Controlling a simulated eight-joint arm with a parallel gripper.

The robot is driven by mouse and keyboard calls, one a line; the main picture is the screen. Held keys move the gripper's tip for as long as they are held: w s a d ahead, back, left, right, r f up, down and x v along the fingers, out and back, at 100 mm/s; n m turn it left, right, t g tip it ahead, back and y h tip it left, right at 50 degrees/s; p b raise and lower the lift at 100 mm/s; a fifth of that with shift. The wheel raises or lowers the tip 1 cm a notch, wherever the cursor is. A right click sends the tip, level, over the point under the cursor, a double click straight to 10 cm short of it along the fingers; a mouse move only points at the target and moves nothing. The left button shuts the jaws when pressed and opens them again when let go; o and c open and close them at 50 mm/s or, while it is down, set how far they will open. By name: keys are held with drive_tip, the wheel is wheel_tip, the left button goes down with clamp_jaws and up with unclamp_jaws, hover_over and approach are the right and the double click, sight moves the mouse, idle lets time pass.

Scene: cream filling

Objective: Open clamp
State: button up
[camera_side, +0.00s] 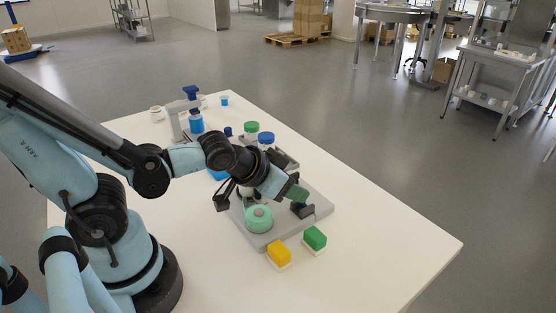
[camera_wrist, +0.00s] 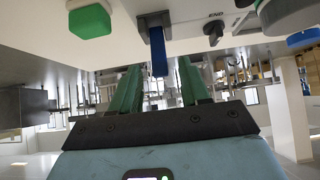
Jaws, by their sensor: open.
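The clamp (camera_side: 305,211) is a small dark piece with blue on it, on the right part of the grey base plate (camera_side: 322,206). My gripper (camera_side: 298,193) has green fingers and is just above and beside it, partly covering it. In the wrist view my gripper (camera_wrist: 159,66) is open, with its fingers apart. A blue upright bar (camera_wrist: 158,50), seemingly the clamp's lever, shows in line with the gap between the fingertips. I cannot tell whether it touches a finger. A dark knob (camera_wrist: 213,30) beside it has the word END near it.
A round green piece (camera_side: 259,219) sits on the plate's front left. Yellow (camera_side: 279,252) and green (camera_side: 315,238) blocks stand in front of the plate. Green-lidded (camera_side: 251,127) and blue-lidded (camera_side: 266,138) items stand behind. The white table (camera_side: 390,235) is clear at the right.

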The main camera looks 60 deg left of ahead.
drive_tip(key=shift+v, duration=2.05)
drive_tip(key=shift+s, duration=0.1)
drive_tip(key=shift+r, duration=0.1)
drive_tip(key=shift+w+r+g, duration=0.9)
drive_tip(key=shift+r+g, duration=0.1)
drive_tip(key=shift+g, duration=0.55)
drive_tip(key=shift+w+r+g, duration=0.9)
drive_tip(key=shift+r+g, duration=0.1)
drive_tip(key=shift+g, duration=0.5)
drive_tip(key=shift+w+r+g, duration=0.9)
drive_tip(key=shift+r+g, duration=0.15)
drive_tip(key=shift+g, duration=0.5)
drive_tip(key=shift+f, duration=6)
drive_tip(key=shift+c, duration=0.3)
clamp_jaws()
